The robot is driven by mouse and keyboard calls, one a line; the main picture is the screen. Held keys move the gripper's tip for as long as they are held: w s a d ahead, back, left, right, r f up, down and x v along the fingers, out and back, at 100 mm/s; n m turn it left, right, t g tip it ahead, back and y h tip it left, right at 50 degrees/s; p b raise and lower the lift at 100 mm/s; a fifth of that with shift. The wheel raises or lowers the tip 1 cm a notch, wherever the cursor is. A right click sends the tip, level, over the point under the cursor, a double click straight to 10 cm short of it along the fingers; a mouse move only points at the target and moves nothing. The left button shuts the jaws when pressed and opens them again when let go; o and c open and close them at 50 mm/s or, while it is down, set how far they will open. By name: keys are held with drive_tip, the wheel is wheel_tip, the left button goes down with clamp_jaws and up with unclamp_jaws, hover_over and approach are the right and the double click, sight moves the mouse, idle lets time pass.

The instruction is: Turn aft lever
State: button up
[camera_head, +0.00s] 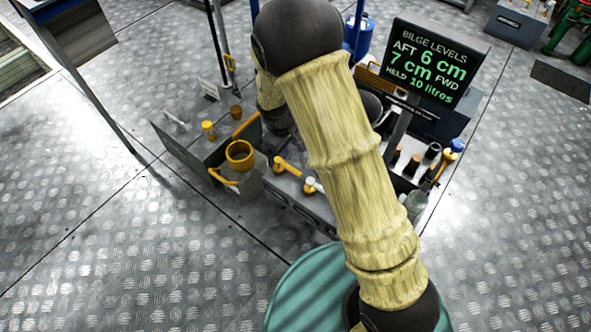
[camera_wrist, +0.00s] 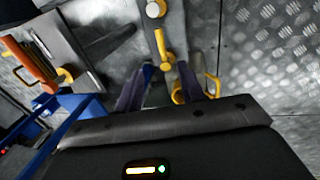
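In the head view, two small yellow levers sit on the grey bench top: one has a yellow knob (camera_head: 278,164), the other a white-topped knob (camera_head: 310,185). I cannot tell which is the aft lever. My arm covers the middle of this view, and my gripper is hidden there. In the wrist view, my gripper (camera_wrist: 162,82) has its two dark fingers apart. A yellow lever (camera_wrist: 160,43) lies just beyond the fingertips, its near knob close to the gap. I cannot tell if they touch. A pale-topped knob (camera_wrist: 154,10) shows at the upper edge.
A yellow cup (camera_head: 239,154) stands on a grey block left of the levers. Bottles and dark cylinders (camera_head: 412,166) stand to the right. Open floor (camera_head: 110,240) lies left.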

sight(296, 172)
drive_tip(key=w+f+b, duration=0.1)
drive_tip(key=f+b, duration=0.1)
drive_tip(key=f, duration=0.3)
drive_tip(key=d+f+b, duration=0.1)
drive_tip(key=f+b, duration=0.2)
drive_tip(key=f, duration=0.3)
drive_tip(key=w+d+f+b, duration=0.1)
drive_tip(key=f+b, duration=0.1)
drive_tip(key=f, duration=0.4)
drive_tip(key=shift+w+d+b, duration=0.1)
drive_tip(key=shift+w+b, duration=0.2)
drive_tip(key=shift+w, duration=0.05)
clamp_jaws()
